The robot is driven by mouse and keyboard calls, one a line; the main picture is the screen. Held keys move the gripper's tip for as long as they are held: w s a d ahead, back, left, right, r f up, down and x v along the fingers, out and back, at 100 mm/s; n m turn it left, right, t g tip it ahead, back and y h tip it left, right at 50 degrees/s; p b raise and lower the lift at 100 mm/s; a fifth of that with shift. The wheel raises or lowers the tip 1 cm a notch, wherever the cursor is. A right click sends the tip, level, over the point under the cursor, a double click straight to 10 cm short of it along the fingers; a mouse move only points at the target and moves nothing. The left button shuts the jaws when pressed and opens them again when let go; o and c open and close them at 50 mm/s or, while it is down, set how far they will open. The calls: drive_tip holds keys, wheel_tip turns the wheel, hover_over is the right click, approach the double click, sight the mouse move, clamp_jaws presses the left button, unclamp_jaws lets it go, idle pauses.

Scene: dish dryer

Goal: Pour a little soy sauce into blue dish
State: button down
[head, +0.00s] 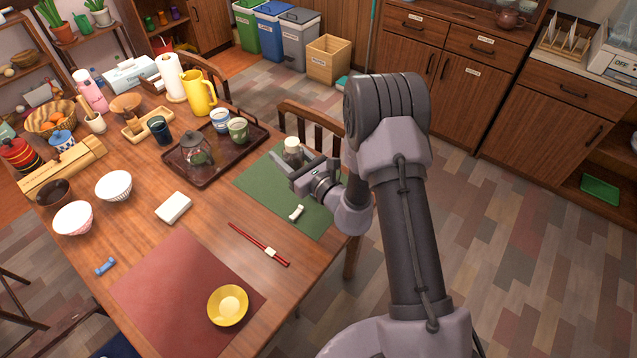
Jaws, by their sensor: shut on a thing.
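A small clear bottle with a pale top (292,149) is at the far edge of the green mat (255,184). My gripper (292,163) reaches in from the right and is shut on this bottle, which looks upright. The fingers hide its lower part, so I cannot tell whether it touches the mat or how much sauce is in it. I see no plainly blue dish. A yellow dish (228,305) lies on the red mat (165,290) at the front.
A dark tray (222,163) with a glass pot and cups stands left of my gripper. A white chopstick rest (296,212) lies below it. A chair (310,125) stands behind.

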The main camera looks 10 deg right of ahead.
drive_tip(key=w+f+n+g+y+b, duration=0.1)
drive_tip(key=w+f+n+g+y, duration=0.1)
drive_tip(key=f, duration=0.2)
drive_tip(key=w+f+n+g+y+b, duration=0.1)
drive_tip(key=w+f+n+g+y, duration=0.1)
drive_tip(key=f+y, duration=0.1)
drive_tip(key=w+f+n+g+y+b, duration=0.1)
drive_tip(key=f+n+g+y+b, duration=0.1)
drive_tip(key=f, duration=0.3)
drive_tip(key=shift+w+a+f+n+g, duration=0.2)
drive_tip(key=shift+w+a+n+g, duration=0.1)
drive_tip(key=shift+w+a+g, duration=0.15)
drive_tip(key=shift+d, duration=0.1)
drive_tip(key=shift+y+b, duration=0.3)
drive_tip(key=shift+b, duration=0.05)
